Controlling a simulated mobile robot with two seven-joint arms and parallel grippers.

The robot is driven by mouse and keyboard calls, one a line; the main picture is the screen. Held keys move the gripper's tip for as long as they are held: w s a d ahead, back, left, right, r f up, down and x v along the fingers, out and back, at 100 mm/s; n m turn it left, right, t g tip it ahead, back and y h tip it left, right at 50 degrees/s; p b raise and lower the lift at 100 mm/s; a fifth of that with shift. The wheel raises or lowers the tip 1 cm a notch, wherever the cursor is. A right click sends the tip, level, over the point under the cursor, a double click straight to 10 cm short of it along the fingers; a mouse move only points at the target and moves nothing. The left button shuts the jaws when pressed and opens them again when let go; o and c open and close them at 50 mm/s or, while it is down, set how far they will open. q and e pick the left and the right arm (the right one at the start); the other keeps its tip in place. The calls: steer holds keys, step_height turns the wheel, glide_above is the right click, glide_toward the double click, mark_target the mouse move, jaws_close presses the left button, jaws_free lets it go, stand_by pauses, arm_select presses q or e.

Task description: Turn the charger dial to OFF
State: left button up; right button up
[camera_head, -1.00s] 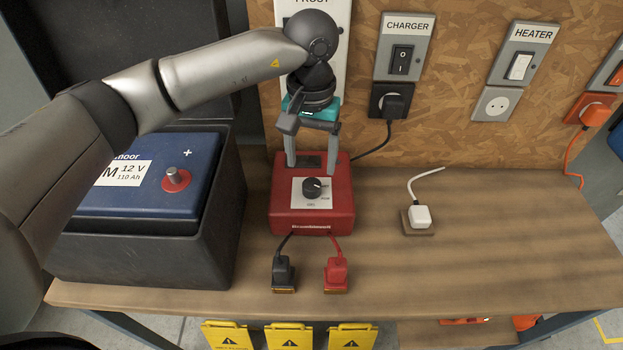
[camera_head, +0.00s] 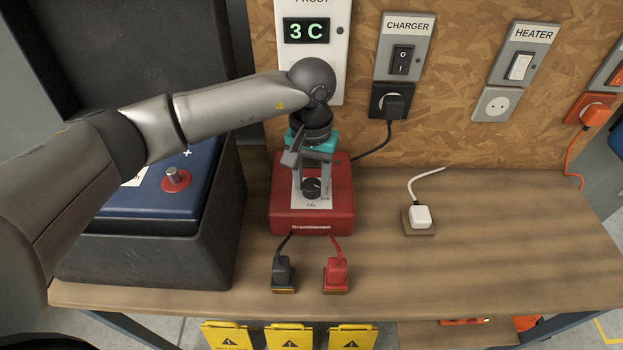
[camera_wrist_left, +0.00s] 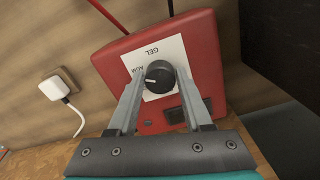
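The red charger (camera_head: 340,205) sits on the bench, with a black round dial (camera_head: 312,188) on a white label. In the left wrist view the dial (camera_wrist_left: 160,76) has a pale mark on its left, slightly lower side; GEL and AGM are readable, with AGM nearer the mark. No OFF word is readable. My left gripper (camera_head: 312,182) points down over the charger. In the left wrist view its two fingers (camera_wrist_left: 160,84) are apart, one on each side of the dial, with the tips close to it. I cannot tell if they touch. My right gripper is not in view.
A blue battery (camera_head: 200,200) in a black box stands left. Black (camera_head: 283,272) and red (camera_head: 337,272) plugs sit in front of the charger. A CHARGER switch (camera_head: 402,58) and plugged socket are on the wall. The bench right of the white plug (camera_head: 420,216) is clear.

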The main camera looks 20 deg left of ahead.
arm_select(q)
jaws_close()
steer(key=shift+n, duration=0.3)
steer(key=n+b, duration=0.2)
steer(key=n, duration=0.2)
steer(key=shift+b, duration=0.3)
steer(key=n+b, duration=0.1)
steer(key=n, duration=0.4)
steer(key=shift+d+n+b, duration=0.1)
steer(key=shift+n+b, duration=0.3)
steer(key=n+b, duration=0.1)
steer(key=n, duration=0.5)
steer(key=shift+w, duration=0.1)
steer(key=n, duration=0.4)
steer(key=shift+b, duration=0.3)
steer(key=shift+r+n, duration=0.1)
steer(key=shift+n, duration=1.7)
